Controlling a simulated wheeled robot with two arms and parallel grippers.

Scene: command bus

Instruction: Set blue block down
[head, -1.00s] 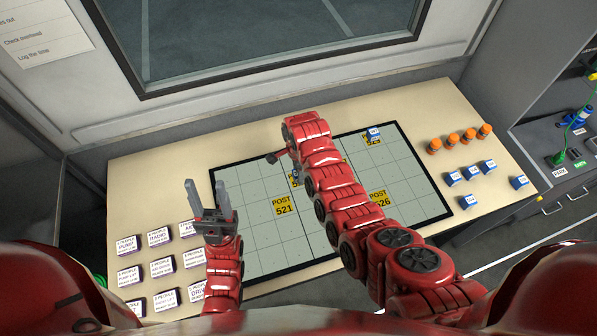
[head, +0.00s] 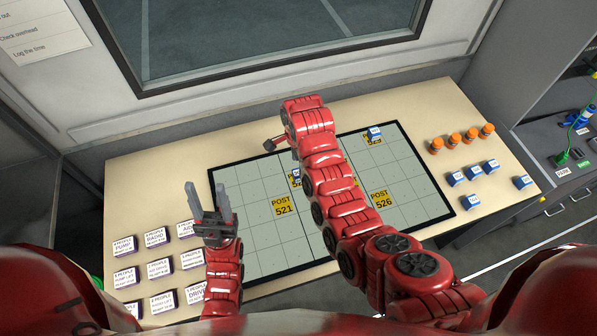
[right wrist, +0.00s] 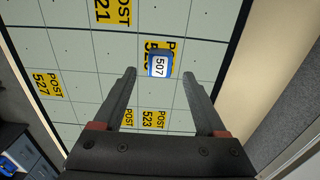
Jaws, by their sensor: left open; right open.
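A blue block with a white top marked 507 (right wrist: 159,66) rests on a yellow post label on the gridded board (right wrist: 75,70). In the head view this block (head: 296,177) shows only partly beside my right arm. My right gripper (right wrist: 160,75) is open, its two fingers apart on either side just short of the block, with clear gaps. My left gripper (head: 213,212) is open and empty, pointing up over the board's left edge.
Another blue block (head: 375,132) sits on a label at the board's far side. Several blue blocks (head: 473,174) and orange pieces (head: 454,141) stand on the table at right. White cards (head: 160,268) lie at left. Much of the board is clear.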

